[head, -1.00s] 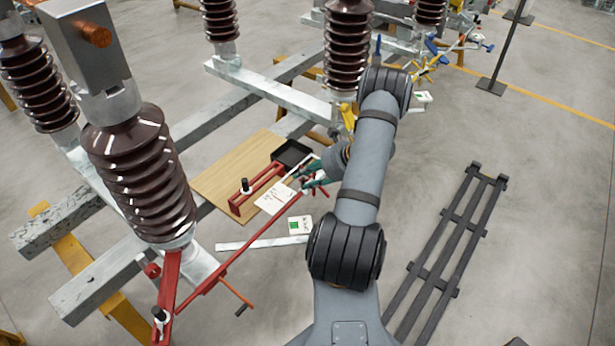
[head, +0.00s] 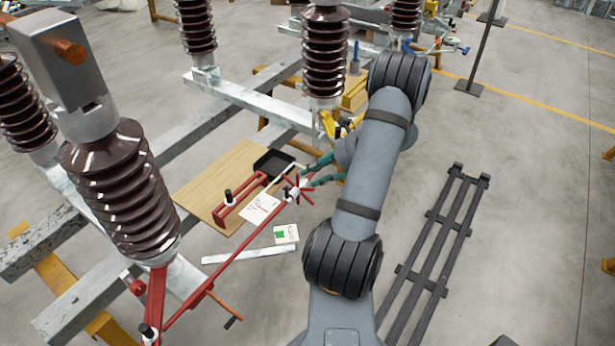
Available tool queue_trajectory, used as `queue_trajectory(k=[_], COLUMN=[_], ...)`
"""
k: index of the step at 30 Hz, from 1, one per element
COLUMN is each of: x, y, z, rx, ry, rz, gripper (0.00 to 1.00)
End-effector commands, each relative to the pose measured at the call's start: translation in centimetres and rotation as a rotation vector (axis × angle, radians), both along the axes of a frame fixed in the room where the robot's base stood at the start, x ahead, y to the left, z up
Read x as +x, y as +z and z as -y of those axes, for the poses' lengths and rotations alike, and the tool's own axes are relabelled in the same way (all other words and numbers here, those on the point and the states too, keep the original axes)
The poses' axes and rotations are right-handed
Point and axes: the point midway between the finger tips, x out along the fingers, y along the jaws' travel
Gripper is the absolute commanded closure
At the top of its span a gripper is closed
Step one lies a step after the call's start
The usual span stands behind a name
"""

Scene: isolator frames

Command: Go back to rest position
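My gripper (head: 309,174) has teal fingers, and its two fingers are spread apart with nothing seen between them. It points left at the end of my grey arm, near the middle of the head view. A red star-shaped handle (head: 297,190) on the end of a long red rod (head: 245,241) is just left of and below the fingertips. Whether the fingers touch it cannot be told. Part of the wrist is hidden behind my arm.
A wooden board (head: 205,190) with a red bracket (head: 240,206) and a black tray (head: 273,161) lies to the left. Brown ribbed insulators (head: 125,190) stand on metal beams at left and behind.

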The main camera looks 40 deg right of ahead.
Motion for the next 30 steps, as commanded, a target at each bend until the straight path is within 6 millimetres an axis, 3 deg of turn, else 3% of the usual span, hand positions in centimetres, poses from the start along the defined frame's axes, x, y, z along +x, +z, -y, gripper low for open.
queue_trajectory(k=[14,30], x=[0.1,5.8], y=[-0.1,-6.9], z=[-0.1,-2.8], rx=[0.001,0.002], ry=[0.001,0.003], rz=[-0.001,-0.003], gripper=[0.71,0.71])
